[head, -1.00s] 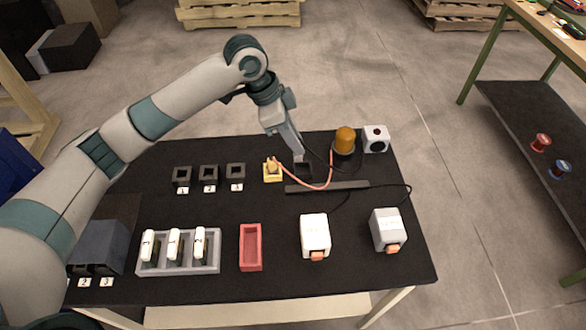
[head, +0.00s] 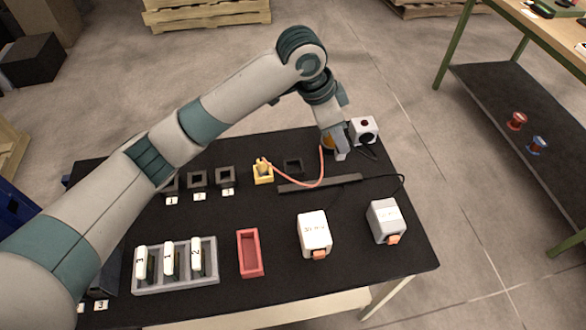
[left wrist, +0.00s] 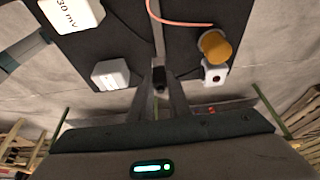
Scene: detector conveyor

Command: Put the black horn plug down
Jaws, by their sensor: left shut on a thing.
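My left gripper (head: 340,156) is at the back right of the black table, in front of the orange beacon and the white horn box (head: 364,130). In the left wrist view the gripper (left wrist: 159,84) is shut on the small black horn plug (left wrist: 158,75), held between the fingertips. The gripper hides the plug in the head view. I cannot tell how high it is above the table. My right gripper is not in view.
The orange beacon (left wrist: 215,47) stands beside the horn box. A yellow socket (head: 263,175) holds a plug with an orange cable. A dark grey bar (head: 318,184) lies in front. Two white boxes (head: 315,232) (head: 386,220), a red tray (head: 250,270) and a grey rack (head: 175,285) stand nearer.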

